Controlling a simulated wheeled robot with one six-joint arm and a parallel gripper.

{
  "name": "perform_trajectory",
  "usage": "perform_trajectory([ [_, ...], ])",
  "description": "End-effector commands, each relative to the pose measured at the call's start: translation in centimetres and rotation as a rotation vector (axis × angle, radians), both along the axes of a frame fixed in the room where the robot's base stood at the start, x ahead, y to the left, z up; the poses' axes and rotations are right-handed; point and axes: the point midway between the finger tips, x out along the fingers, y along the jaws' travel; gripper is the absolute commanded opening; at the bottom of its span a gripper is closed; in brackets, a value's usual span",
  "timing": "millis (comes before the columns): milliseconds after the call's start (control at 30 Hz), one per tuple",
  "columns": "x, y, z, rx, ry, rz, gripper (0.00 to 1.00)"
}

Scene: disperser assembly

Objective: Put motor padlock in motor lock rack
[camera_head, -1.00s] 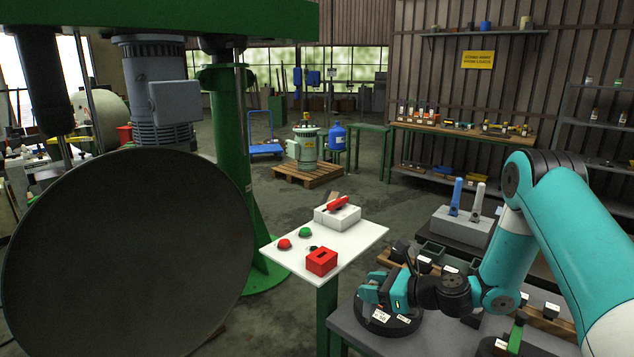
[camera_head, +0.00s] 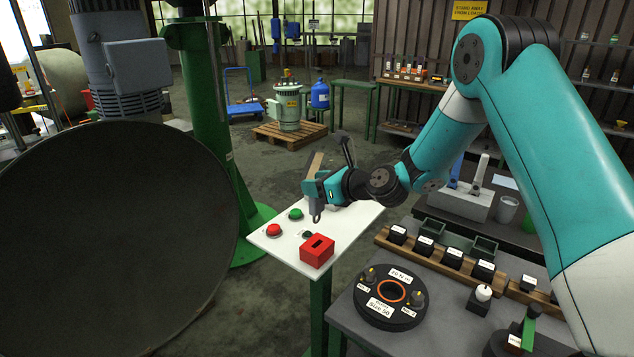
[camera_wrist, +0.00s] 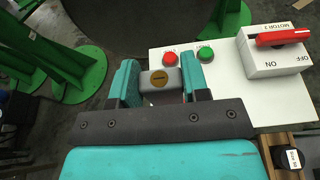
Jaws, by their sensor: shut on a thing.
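A small grey padlock (camera_wrist: 160,82) with a round brass keyhole face sits between my gripper's teal fingers in the wrist view. In the head view my gripper (camera_head: 314,193) is over the white panel (camera_head: 272,246), with the padlock's grey shackle (camera_head: 316,217) hanging below. A red box (camera_head: 317,250) with a dark slot in its top stands on the panel, in front of and below the gripper. It may be the motor lock rack; I cannot tell for sure. The switch box (camera_wrist: 278,62), with a red handle (camera_wrist: 283,38), is largely hidden behind my gripper in the head view.
Red (camera_head: 273,230) and green (camera_head: 296,214) buttons sit on the panel's left side. A grey bench to the right holds a round black fixture (camera_head: 370,305), a wooden rack (camera_head: 425,262) of black blocks and a dark tray. A big dark disc (camera_head: 115,240) fills the left.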

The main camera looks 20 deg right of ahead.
Motion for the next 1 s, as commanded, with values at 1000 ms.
perform_trajectory([
  [1000,0.0,-0.2,-5.7,0.003,-0.004,-0.002,0.15],
])
